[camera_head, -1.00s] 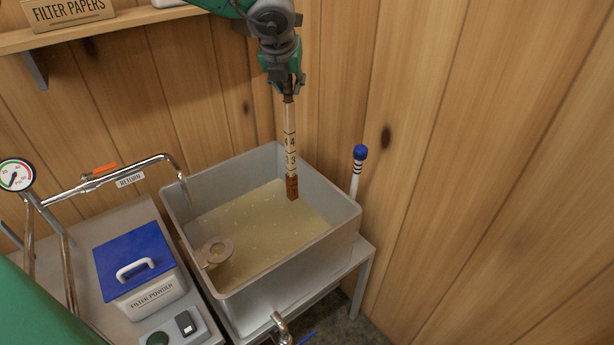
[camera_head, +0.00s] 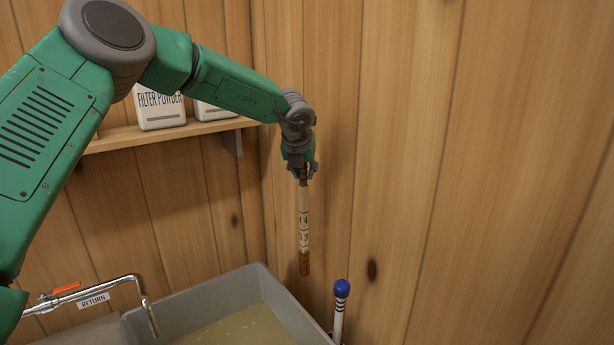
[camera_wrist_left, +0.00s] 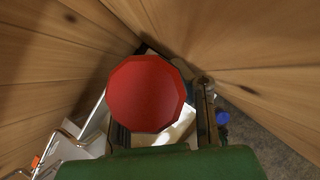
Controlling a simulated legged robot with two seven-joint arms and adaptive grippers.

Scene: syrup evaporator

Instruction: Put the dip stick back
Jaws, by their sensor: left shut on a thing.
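The dip stick (camera_head: 304,225) is a pale, marked stick with a brown lower end. It hangs close to upright from my left gripper (camera_head: 303,176), which is shut on its upper part. Its lower tip is in the air, above the far right of the grey tank (camera_head: 140,327), clear of the liquid (camera_head: 240,330). In the left wrist view a round red knob (camera_wrist_left: 146,95) fills the space between the fingers and hides the stick below it. My right gripper is not in view.
A blue-topped, striped white rod (camera_head: 340,305) stands beside the tank's right side. A metal return pipe (camera_head: 110,284) reaches over the tank's left. A wall shelf (camera_head: 120,138) holds filter powder (camera_head: 160,110) behind my arm. Wooden walls meet close behind the stick.

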